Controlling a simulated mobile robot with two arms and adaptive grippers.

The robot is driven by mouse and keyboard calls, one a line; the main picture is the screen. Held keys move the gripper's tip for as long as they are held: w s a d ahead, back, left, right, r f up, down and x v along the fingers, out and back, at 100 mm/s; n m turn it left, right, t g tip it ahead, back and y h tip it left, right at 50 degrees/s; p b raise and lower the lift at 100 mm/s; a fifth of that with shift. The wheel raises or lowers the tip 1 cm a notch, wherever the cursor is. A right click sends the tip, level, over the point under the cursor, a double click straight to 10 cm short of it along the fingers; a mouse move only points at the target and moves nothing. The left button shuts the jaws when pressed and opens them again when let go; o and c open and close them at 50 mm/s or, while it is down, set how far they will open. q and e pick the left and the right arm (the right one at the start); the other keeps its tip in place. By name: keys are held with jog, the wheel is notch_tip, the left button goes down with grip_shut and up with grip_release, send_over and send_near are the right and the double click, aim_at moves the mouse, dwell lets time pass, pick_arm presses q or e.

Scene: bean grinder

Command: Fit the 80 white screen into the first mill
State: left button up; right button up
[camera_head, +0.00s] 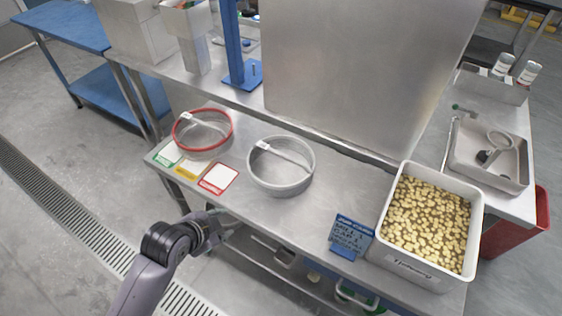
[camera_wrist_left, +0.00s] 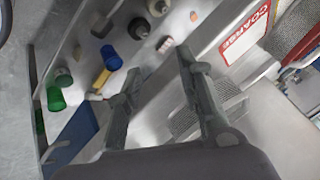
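A round screen with a pale grey-white rim (camera_head: 281,184) lies on the steel bench, with a light tag at its upper left; I cannot read a number on it. A red-rimmed round screen (camera_head: 202,150) lies to its left. My left gripper (camera_head: 228,226) is just off the bench's front edge, below the red-bordered card and apart from both screens. In the left wrist view the left gripper (camera_wrist_left: 160,60) has its two fingers spread with nothing held between them. I cannot clearly make out a mill. My right gripper is not in view.
Green, yellow and red (camera_head: 218,179) bordered cards lie by the screens. A blue sign (camera_head: 350,235) with partly legible writing stands near a white bin of beans (camera_head: 388,235). A large steel panel (camera_head: 350,70) rises behind. The lower shelf holds small items, including a blue cup (camera_wrist_left: 111,58).

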pick_arm(q)
jog(key=w+d+r+m+t+h, duration=0.1)
jog(key=w+d+r+m+h, duration=0.1)
jog(key=w+r+m, duration=0.35)
jog(key=w+d+r+m+t+h, duration=0.1)
jog(key=w+d+r+m+t, duration=0.15)
jog(key=r+m, duration=0.55)
jog(key=n+p, duration=0.1)
jog(key=n, duration=0.1)
send_near(270, 151)
jog(key=shift+g, duration=0.45)
jog(key=x, duration=0.5)
jog(key=shift+w+r, duration=0.25)
jog(key=shift+w, duration=0.15)
jog(key=shift+w+d+f+p, duration=0.2)
jog(key=shift+w+f+p, duration=0.05)
jog(key=shift+w+p, duration=0.1)
jog(key=shift+p+x, duration=0.35)
jog(key=shift+x, duration=1.85)
jog(key=shift+s, duration=0.1)
grip_shut()
